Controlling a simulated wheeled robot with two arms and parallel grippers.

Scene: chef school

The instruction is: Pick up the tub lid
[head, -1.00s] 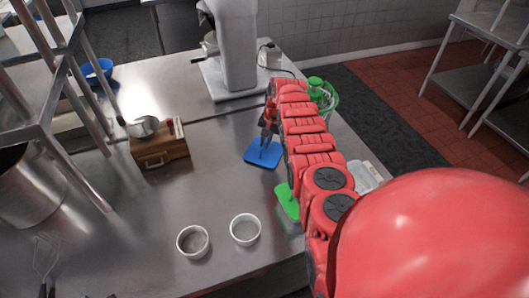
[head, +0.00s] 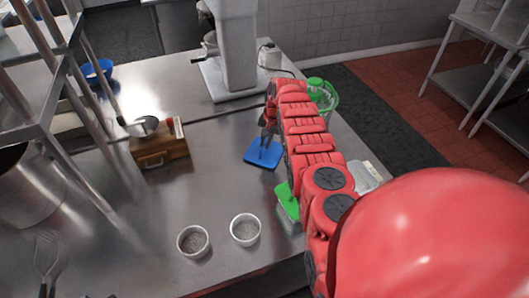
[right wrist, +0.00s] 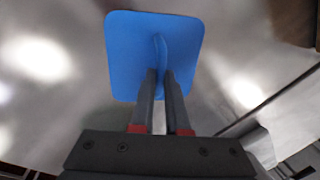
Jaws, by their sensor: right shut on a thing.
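The blue square lid (head: 262,153) is at the middle of the steel table in the head view. It has a thin upright fin in its middle. In the right wrist view the lid (right wrist: 130,50) fills the top centre. My right gripper (right wrist: 160,75) is shut on the fin, one finger on each side. In the head view the right gripper (head: 267,138) is above the lid, partly hidden by my red arm. I cannot tell whether the lid touches the table. My left gripper is not in view.
A green flat piece (head: 287,205) and a clear tub (head: 362,175) lie partly behind my right arm. Two small bowls (head: 193,241) (head: 245,229) stand near the front edge. A wooden box (head: 160,150) is left, a mixer (head: 235,50) behind. Table between box and lid is clear.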

